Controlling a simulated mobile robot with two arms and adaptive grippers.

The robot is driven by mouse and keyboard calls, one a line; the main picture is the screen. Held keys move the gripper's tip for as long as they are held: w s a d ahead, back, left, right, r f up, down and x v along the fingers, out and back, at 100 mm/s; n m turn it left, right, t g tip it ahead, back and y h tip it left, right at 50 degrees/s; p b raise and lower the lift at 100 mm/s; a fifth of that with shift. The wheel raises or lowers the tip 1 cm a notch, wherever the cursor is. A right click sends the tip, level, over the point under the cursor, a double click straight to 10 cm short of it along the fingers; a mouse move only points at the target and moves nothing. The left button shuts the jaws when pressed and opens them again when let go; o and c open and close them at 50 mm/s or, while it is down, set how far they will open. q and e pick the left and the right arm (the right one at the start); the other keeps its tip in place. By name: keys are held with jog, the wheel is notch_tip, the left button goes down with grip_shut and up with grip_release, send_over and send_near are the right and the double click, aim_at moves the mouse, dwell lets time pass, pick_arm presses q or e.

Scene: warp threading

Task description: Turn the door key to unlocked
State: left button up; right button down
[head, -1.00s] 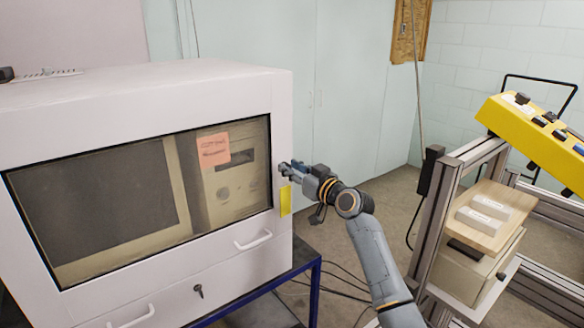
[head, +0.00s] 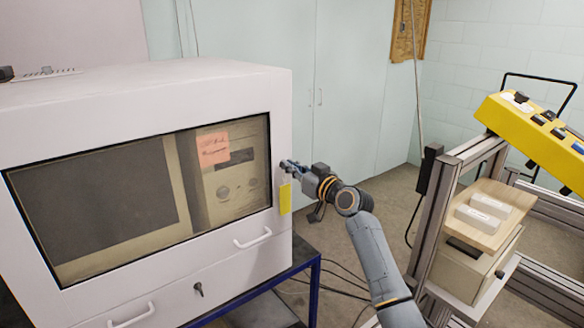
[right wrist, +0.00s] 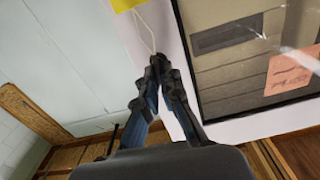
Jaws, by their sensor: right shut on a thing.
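The white cabinet (head: 150,84) has a windowed door (head: 262,100). At the right edge of the door my right gripper (head: 285,165) is shut on the door key, which the fingers hide almost wholly. A yellow tag (head: 285,198) hangs just below the fingertips. In the right wrist view, my right gripper's fingertips (right wrist: 160,66) are close together at the pale string of the yellow tag (right wrist: 126,4). The key's angle cannot be made out. My left gripper is not in view.
Another key (head: 198,289) sits in the drawer front below, between two white handles. An orange note (head: 213,149) shows at the window. A metal frame with a wooden board (head: 486,236) and a yellow box (head: 535,140) stands at the right.

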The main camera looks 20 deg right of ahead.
jog(key=shift+w+d+m+p, duration=0.15)
jog(key=shift+m+p, duration=1.4)
jog(key=shift+m, duration=2.75)
jog(key=shift+d+m+p, duration=0.2)
jog(key=shift+m+p, duration=1.35)
jog(key=shift+m, duration=2.75)
jog(key=c, duration=1.5)
grip_release()
jog(key=shift+f, duration=0.1)
jog(key=v, duration=1.1)
jog(key=shift+s+d+f, duration=0.1)
jog(key=shift+s+f, duration=0.05)
jog(key=shift+s, duration=0.2)
